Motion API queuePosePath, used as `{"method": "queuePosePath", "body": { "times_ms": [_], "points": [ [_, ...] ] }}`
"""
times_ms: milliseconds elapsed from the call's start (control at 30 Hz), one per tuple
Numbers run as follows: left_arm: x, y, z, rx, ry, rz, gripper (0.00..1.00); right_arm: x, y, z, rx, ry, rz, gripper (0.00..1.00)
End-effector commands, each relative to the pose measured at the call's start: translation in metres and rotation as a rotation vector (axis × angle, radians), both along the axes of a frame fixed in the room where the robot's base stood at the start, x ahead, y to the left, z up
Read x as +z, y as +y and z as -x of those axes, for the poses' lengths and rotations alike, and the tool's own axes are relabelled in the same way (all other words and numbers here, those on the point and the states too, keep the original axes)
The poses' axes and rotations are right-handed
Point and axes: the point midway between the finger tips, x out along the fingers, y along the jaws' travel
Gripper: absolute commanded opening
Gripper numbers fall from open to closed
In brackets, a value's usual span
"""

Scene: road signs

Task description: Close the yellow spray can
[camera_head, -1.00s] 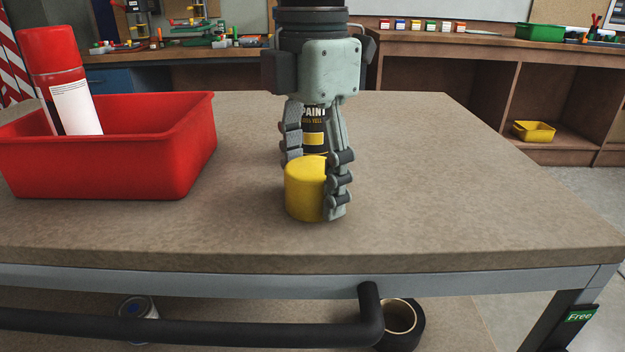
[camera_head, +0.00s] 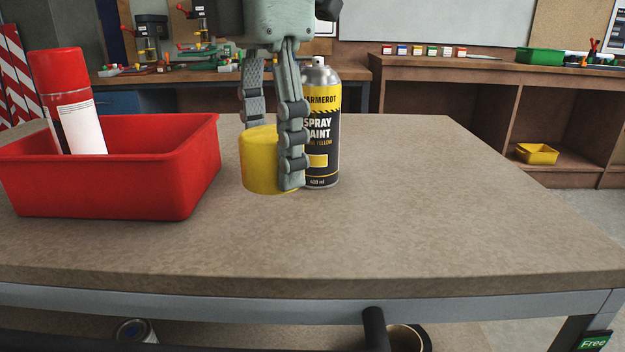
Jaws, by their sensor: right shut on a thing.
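The yellow spray can (camera_head: 325,135) stands upright on the table, with its silver top and nozzle bare. It is black with a yellow band and "SPRAY PAINT" lettering. The yellow cap (camera_head: 258,165) is in my right gripper (camera_head: 270,160), whose fingers are shut around it. The cap is upright, just left of the can and level with its lower half. The near finger overlaps the can's left edge in the picture. I cannot tell whether the cap is clear of the tabletop. My left gripper is out of view.
A red bin (camera_head: 120,185) with a red-capped spray can (camera_head: 70,105) in it stands at the left of the table (camera_head: 420,220). The table's right side is clear. Shelving with a yellow tray (camera_head: 537,154) and a green bin (camera_head: 540,56) stands behind.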

Motion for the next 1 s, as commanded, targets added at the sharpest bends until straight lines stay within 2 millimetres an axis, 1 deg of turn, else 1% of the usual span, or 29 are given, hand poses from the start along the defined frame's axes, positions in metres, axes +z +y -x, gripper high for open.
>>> {"method": "queuePosePath", "body": {
  "times_ms": [33, 200, 300, 400, 567, 833, 900, 1000],
  "points": [
    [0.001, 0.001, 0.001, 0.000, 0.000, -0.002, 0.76, 0.007, 0.013, 0.003, 0.001, -0.003, 0.002, 0.44],
    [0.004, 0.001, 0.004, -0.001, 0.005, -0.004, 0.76, 0.027, 0.045, 0.011, 0.001, -0.001, 0.001, 0.44],
    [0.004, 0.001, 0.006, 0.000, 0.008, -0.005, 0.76, 0.035, 0.057, 0.013, -0.001, -0.002, 0.001, 0.44],
    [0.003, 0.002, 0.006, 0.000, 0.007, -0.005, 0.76, 0.040, 0.065, 0.016, -0.001, -0.001, 0.001, 0.44],
    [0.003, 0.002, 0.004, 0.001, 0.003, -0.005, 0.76, 0.043, 0.069, 0.017, -0.002, 0.000, 0.001, 0.44],
    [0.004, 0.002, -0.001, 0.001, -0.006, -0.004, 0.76, 0.043, 0.069, 0.017, -0.001, -0.001, 0.001, 0.44],
    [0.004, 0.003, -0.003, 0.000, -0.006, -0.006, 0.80, 0.043, 0.069, 0.017, -0.001, -0.001, 0.001, 0.44],
    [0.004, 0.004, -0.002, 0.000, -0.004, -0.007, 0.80, 0.043, 0.069, 0.016, 0.004, -0.001, 0.001, 0.44]
  ]
}}
